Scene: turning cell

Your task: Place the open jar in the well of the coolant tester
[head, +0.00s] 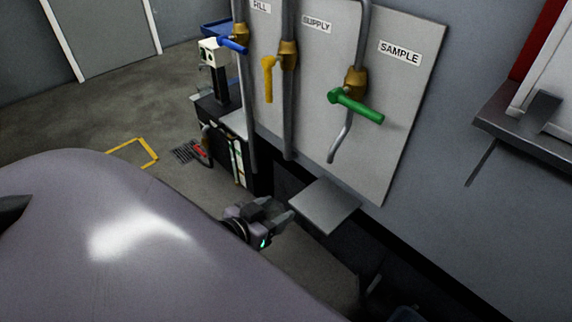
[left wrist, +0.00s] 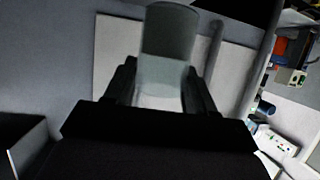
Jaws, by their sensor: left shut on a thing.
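My left gripper (head: 283,212) is beside the small grey shelf under the pipe panel in the head view. In the left wrist view it is shut on a see-through, greyish jar (left wrist: 168,45), which stands out between the two fingers. I cannot make out the jar in the head view, nor tell its fill level. No thing in view can be surely named as the coolant tester. A white and black upright device (head: 213,62) stands on the dark cabinet at the back. My right gripper is not in view.
The grey shelf (head: 324,205) is bare. Above it, the panel (head: 398,95) carries pipes with a blue, a yellow and a green valve handle (head: 356,106). A dark cabinet (head: 230,120) stands beyond. The left wrist view shows a white box with buttons (left wrist: 279,142) at right.

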